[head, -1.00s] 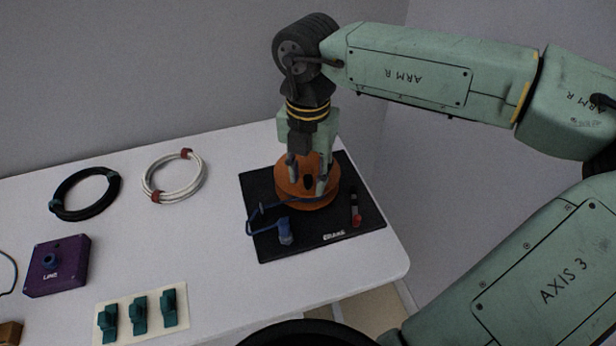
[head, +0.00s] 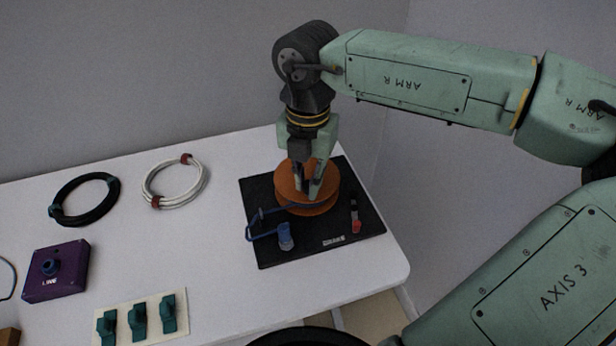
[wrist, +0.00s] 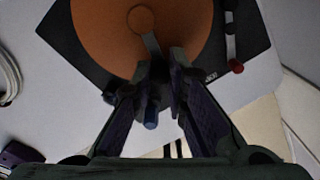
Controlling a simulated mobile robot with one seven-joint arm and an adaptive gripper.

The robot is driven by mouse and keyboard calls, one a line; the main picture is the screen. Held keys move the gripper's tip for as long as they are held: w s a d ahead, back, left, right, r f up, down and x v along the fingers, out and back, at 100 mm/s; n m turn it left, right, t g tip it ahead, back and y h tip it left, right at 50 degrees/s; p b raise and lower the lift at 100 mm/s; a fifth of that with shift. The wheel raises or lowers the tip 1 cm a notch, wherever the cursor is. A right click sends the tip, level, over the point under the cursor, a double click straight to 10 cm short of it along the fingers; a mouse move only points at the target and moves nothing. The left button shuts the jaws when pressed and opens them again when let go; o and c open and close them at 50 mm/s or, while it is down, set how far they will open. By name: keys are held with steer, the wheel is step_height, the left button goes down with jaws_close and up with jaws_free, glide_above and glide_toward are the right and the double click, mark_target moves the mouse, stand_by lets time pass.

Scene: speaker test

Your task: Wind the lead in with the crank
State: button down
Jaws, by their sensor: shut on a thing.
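An orange reel (head: 327,193) stands on a black mat (head: 285,255). In the wrist view the orange reel (wrist: 90,35) has a crank arm (wrist: 150,44) running from its hub to between my fingers. My gripper (head: 308,192) is over the reel and shut on the crank's handle, which the fingers mostly hide. The blue lead (head: 262,213) comes off the reel and lies in a bend on the mat, ending at a blue plug (head: 286,237). The wrist view shows a blue end (wrist: 151,125) below the fingers.
A red-tipped lever (head: 355,224) stands right of the reel near a white label. A black cable coil (head: 84,220), a white coil (head: 152,182), a purple box (head: 60,283) and a pale strip with teal clips (head: 139,320) lie to the left. The table's right edge is near the mat.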

steer(key=shift+f, duration=0.1)
steer(key=shift+d+f+n+b, duration=0.15)
steer(key=shift+n+b, duration=0.15)
steer(key=shift+b, duration=0.4)
steer(key=shift+d+f+n+b, duration=0.1)
steer(key=shift+d+n+b, duration=0.05)
steer(key=shift+n+b, duration=0.4)
steer(key=shift+w+d+r+n+b, duration=0.1)
steer(key=shift+d+r+n+b, duration=0.25)
steer(key=shift+n+b, duration=0.3)
steer(key=c, duration=1.6)
jaws_free()
steer(key=shift+r, duration=0.1)
